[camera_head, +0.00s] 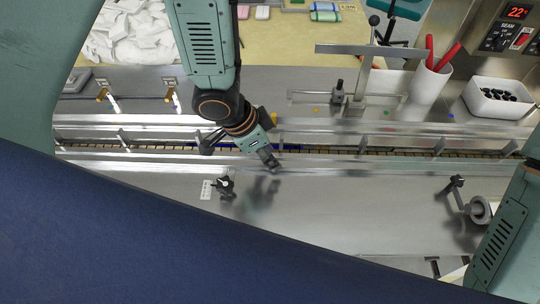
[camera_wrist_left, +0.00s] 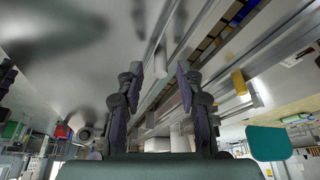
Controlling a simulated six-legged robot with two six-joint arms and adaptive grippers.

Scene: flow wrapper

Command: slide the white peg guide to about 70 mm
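My left gripper (camera_head: 268,160) hangs over the front metal rail (camera_head: 370,168) of the conveyor in the head view. In the left wrist view its two dark fingers stand apart, so the gripper (camera_wrist_left: 161,82) is open, with nothing clearly held. A pale upright peg (camera_wrist_left: 160,62) shows between and beyond the fingers; I cannot tell whether this is the white peg guide or whether a finger touches it. A black knob (camera_head: 225,185) stands beside a small white scale plate (camera_head: 206,190) on the front deck. The scale's reading is too small to make out.
A brass-coloured block (camera_wrist_left: 240,83) stands beside the rails. Behind the conveyor are a heap of white pieces (camera_head: 130,35), a white cup with red handles (camera_head: 428,85) and a white bin of dark items (camera_head: 498,98). The front metal deck (camera_head: 330,215) is mostly clear.

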